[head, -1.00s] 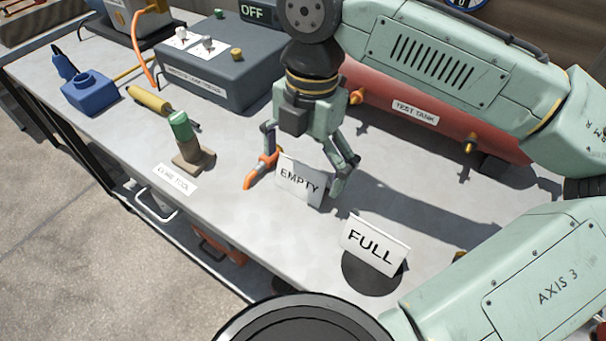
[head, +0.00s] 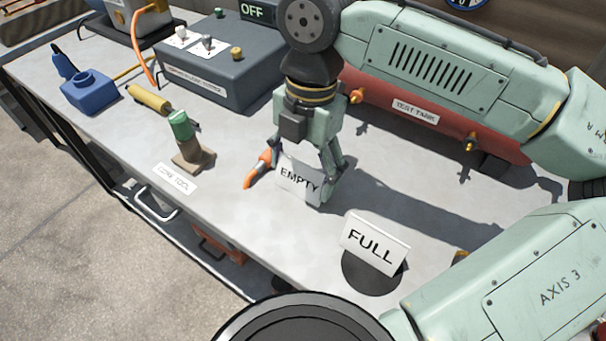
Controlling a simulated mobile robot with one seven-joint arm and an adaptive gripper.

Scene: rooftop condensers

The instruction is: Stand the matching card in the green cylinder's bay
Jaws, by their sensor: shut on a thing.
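A white card reading EMPTY (head: 298,181) stands on the bench, tilted in the picture. My gripper (head: 308,178) is shut on it from above, fingers behind and beside the card, their tips partly hidden. A white card reading FULL (head: 373,245) stands at the front right, by a dark round patch (head: 370,277). A green-topped upright piece (head: 181,127) stands on a brown base at the left, behind a label that seems to read CORE TOOL. I cannot make out any green cylinder with a bay.
An orange-tipped tool (head: 256,172) lies just left of the EMPTY card. A grey switch box (head: 225,75), yellow cylinder (head: 149,99), blue container (head: 90,93) and red test tank (head: 400,112) stand farther back. The bench (head: 235,225) is bare in front of the gripper.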

